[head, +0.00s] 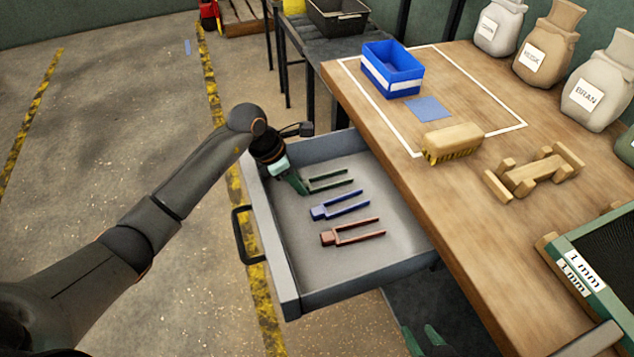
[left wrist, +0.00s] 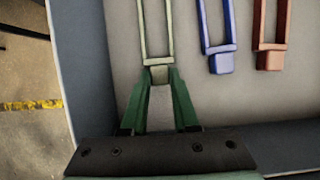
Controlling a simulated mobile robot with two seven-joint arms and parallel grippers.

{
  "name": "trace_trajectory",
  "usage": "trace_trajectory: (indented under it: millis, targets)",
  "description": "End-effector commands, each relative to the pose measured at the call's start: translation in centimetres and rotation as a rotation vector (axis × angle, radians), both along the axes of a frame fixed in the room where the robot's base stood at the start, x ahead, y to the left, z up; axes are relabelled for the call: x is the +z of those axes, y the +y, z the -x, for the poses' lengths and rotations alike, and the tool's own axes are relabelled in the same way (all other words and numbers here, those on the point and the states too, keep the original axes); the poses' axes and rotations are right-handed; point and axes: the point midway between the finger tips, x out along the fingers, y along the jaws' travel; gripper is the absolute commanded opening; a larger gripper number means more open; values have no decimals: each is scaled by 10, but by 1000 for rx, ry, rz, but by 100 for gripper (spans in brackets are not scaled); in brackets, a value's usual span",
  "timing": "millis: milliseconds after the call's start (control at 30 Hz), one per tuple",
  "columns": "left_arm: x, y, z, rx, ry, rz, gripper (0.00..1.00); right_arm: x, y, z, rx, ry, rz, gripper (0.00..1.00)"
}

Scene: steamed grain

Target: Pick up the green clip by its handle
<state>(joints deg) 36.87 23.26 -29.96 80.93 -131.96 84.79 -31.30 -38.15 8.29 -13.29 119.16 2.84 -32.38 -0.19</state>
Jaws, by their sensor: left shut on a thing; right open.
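The green clip (head: 330,180) lies in the open drawer, its two prongs pointing right in the head view. In the left wrist view the green clip (left wrist: 155,30) looks pale, with its prongs pointing up the picture. My left gripper (head: 303,187) reaches down into the drawer. In the left wrist view the fingertips of my left gripper (left wrist: 159,76) are shut on the block-shaped handle of the green clip. I cannot tell whether the clip is lifted off the drawer floor. My right gripper (head: 419,331) is open and empty at the bottom edge of the head view.
A blue clip (head: 340,206) and a red-brown clip (head: 350,232) lie beside the green one in the grey drawer (head: 290,295). The wooden bench (head: 440,205) carries a blue bin (head: 392,69), a brush (head: 453,142) and several sacks. Drawer walls surround my left gripper.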

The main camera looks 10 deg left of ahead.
Motion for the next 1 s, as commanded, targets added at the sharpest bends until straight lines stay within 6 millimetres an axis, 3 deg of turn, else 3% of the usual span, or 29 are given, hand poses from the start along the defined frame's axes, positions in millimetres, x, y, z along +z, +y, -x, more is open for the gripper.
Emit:
trace_trajectory:
  millis: [267, 533, 667, 833, 1000]
  targets:
    - [4, 0, 0, -1, -1, -1, 0, 1, -1, 0, 2, 0, 4, 47]
    - [37, 1, 0, -1, -5, -2, 0, 7, -3, 0, 5, -1, 9, 47]
    - [56, 2, 20, -3, -3, -3, 0, 12, -2, 1, 5, 0, 8, 47]
    - [95, 5, 51, -4, -5, -5, 0, 19, 1, 0, 10, -1, 3, 47]
    - [107, 8, 87, -3, 0, -4, 0, 21, 3, -4, 10, -7, -2, 47]
